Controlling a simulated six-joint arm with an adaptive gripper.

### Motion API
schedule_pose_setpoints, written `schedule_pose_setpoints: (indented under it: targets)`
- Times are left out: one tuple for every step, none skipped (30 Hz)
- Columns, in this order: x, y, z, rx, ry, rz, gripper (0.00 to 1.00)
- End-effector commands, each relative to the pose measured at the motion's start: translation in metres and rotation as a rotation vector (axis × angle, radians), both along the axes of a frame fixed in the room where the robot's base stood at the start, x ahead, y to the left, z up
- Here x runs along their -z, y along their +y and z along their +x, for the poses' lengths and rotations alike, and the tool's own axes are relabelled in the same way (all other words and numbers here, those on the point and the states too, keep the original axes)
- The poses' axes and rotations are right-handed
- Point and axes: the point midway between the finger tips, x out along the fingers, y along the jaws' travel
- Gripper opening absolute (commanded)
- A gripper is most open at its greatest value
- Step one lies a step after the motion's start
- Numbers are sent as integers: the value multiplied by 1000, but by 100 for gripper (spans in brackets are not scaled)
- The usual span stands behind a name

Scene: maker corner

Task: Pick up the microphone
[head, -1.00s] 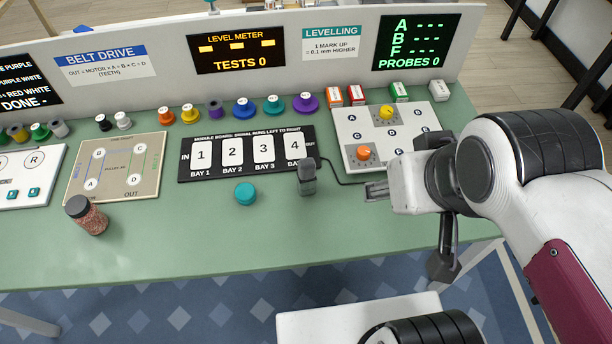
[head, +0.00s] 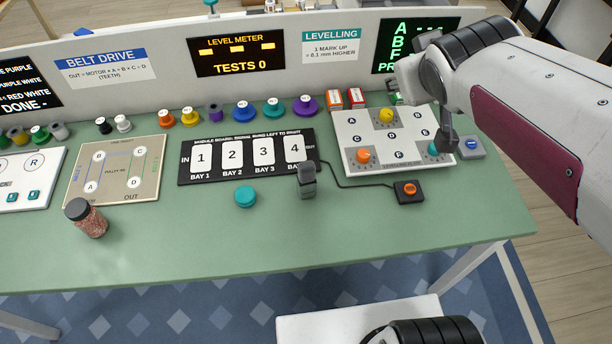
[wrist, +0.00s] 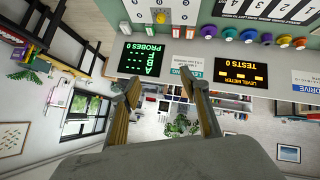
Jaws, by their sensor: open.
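I cannot pick out a clear microphone. A small grey upright object (head: 307,181) with a rounded top stands on the green bench just in front of Bay 4, and could be it; I cannot tell. In the head view my arm is at the upper right, over the levelling plate, well to the right of and above that object. My gripper (wrist: 162,82) shows in the wrist view with its two fingers apart and nothing between them. It faces the back panel and the room behind, and the grey object is not in that view.
A teal knob (head: 245,196) lies left of the grey object. A black box with an orange button (head: 408,191) and its cable lie to the right. The bay board (head: 186,164) and levelling plate (head: 347,142) are behind. The front bench is clear.

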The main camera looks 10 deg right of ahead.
Motion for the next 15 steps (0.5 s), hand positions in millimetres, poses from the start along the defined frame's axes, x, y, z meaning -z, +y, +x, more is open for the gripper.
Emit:
schedule_pose_setpoints:
  targets:
    - [-1, -3, 13, -14, -13, -18, 45]
    - [-2, -5, 22, -26, -27, -31, 45]
    - [-4, -6, 32, -44, -42, -47, 45]
    - [-5, -7, 40, -56, -53, -57, 45]
    - [-6, -7, 48, -69, -65, -69, 45]
    - [-7, -8, 58, -88, -80, -82, 45]
    - [-8, -8, 66, -101, -90, -91, 45]
    - [-8, -8, 73, -116, -101, -100, 45]
    - [-8, -8, 83, -137, -113, -111, 45]
    - [-9, -7, 90, -152, -125, -120, 45]
    - [-9, -6, 97, -170, -135, -128, 45]
    - [-8, -5, 107, -193, -148, -138, 45]
    - [-7, -4, 113, -211, -157, -143, 45]
    - [-7, -3, 120, -228, -165, -150, 45]
    - [-6, -1, 129, -253, -178, -157, 45]
